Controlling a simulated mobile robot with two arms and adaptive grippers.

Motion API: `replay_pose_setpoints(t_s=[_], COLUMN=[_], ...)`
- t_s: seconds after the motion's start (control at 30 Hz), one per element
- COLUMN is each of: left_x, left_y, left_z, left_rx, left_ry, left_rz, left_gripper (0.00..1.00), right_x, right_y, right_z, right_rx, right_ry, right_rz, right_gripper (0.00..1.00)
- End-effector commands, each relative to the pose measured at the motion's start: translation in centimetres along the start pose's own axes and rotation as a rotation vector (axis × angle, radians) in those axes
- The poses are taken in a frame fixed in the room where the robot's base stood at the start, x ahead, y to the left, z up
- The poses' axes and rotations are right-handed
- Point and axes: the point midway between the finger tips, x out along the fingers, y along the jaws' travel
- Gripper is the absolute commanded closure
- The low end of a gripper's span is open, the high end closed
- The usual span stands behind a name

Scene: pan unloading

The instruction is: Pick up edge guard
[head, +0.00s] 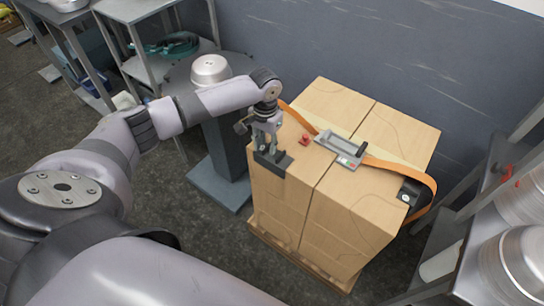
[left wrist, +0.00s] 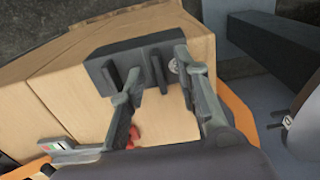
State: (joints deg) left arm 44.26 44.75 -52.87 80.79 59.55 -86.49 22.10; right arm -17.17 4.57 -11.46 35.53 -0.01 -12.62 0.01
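A dark edge guard (head: 273,162) sits on the near left top edge of the stacked cardboard boxes (head: 335,185). In the left wrist view the edge guard (left wrist: 115,52) shows upright ribs and a small round disc. My left gripper (head: 267,146) points down right above it. In the left wrist view my left gripper (left wrist: 158,72) has its fingers apart, with one rib between the fingertips; I cannot tell whether they touch it. A second dark guard (head: 409,191) is at the right edge of the boxes under an orange strap (head: 395,170). My right gripper is out of view.
A grey ratchet buckle (head: 341,149) and a small red piece (head: 305,139) lie on the box top. The boxes stand on a wooden pallet (head: 316,270). A shelf with metal pots (head: 525,262) is at the right. A grey wall is behind.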

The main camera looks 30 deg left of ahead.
Motion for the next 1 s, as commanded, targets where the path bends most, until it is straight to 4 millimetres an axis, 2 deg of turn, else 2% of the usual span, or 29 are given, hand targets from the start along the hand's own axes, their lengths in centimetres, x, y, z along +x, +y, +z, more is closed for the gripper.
replay_pose_setpoints(t_s=[0.27,0.73,1.0], left_x=[0.51,0.46,0.45], left_y=[0.03,0.01,0.00], left_z=[-0.02,-0.02,-0.02], left_rx=[0.001,0.001,0.001], left_ry=[0.001,0.001,0.001], left_rz=[0.000,0.000,0.000], left_gripper=[0.70,1.00,1.00], right_x=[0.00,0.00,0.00], right_y=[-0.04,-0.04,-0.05], right_z=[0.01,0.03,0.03], right_rx=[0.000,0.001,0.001], right_ry=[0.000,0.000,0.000], right_rz=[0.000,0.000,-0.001], right_gripper=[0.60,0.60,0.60])
